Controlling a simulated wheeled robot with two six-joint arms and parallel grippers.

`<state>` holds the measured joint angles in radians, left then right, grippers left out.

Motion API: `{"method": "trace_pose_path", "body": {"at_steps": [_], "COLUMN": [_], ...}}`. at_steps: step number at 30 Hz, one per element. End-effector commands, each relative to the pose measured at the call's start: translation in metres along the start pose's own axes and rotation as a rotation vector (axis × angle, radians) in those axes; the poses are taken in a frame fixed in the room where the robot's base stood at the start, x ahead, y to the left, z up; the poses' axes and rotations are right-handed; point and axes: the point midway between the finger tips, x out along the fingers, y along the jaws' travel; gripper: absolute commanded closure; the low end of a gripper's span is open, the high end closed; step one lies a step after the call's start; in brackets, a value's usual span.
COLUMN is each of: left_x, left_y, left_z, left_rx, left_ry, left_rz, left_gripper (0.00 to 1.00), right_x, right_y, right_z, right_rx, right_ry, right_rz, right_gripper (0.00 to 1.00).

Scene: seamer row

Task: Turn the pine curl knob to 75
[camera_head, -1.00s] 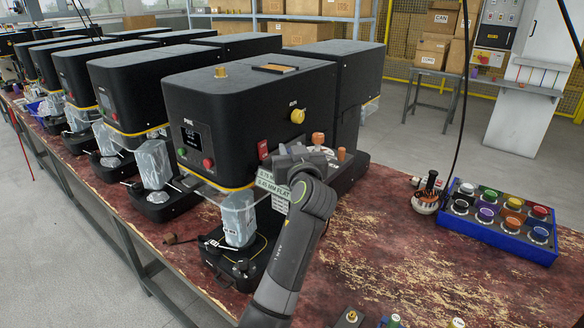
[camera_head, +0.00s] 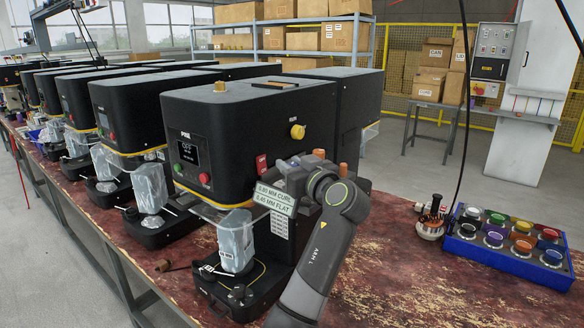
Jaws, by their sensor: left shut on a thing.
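The black PINE machine (camera_head: 245,135) stands nearest on the red worn bench. Its front display (camera_head: 188,150) is lit, but I cannot read it surely. A sign plate (camera_head: 275,199) with CURL and FLAT lines is beside my left gripper (camera_head: 285,178). My left gripper is at the machine's right side, shut on the pine curl knob, which its jaws and wrist hide, so its angle cannot be told. A yellow knob (camera_head: 297,131) is above, and an orange knob (camera_head: 318,154) shows partly behind the wrist. My right gripper is out of view.
A brown knob (camera_head: 343,170) stands close behind my wrist. The bench between is clear. More machines (camera_head: 125,105) line the left.

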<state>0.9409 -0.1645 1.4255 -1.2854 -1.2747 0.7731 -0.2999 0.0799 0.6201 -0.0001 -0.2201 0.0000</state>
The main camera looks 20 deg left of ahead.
Motion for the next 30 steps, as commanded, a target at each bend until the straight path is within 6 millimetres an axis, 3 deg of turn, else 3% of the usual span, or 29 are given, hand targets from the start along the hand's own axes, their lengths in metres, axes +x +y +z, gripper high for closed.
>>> {"method": "trace_pose_path", "body": {"at_steps": [4, 5, 9, 20, 23, 30], "left_x": [0.0, 0.0, 0.0, -0.006, -0.018, -0.07], "left_y": [0.0, 0.0, 0.0, 0.001, 0.001, 0.001], "left_z": [0.001, 0.001, 0.001, 0.002, 0.004, 0.005], "left_rx": [0.002, 0.001, 0.001, -0.002, -0.002, -0.004], "left_ry": [-0.002, -0.002, -0.002, -0.001, -0.003, -0.004], "left_rz": [0.001, 0.001, 0.001, 0.003, 0.005, 0.006], "left_gripper": [0.95, 0.68, 0.51, 0.51, 0.51, 0.51], "right_x": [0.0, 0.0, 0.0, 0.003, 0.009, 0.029], "right_y": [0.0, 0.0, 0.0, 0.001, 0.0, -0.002], "right_z": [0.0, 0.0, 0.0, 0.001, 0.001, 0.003], "right_rx": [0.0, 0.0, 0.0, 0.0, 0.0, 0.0], "right_ry": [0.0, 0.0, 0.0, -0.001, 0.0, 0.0], "right_rz": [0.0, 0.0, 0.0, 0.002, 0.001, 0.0], "right_gripper": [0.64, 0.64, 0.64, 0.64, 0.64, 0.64]}}
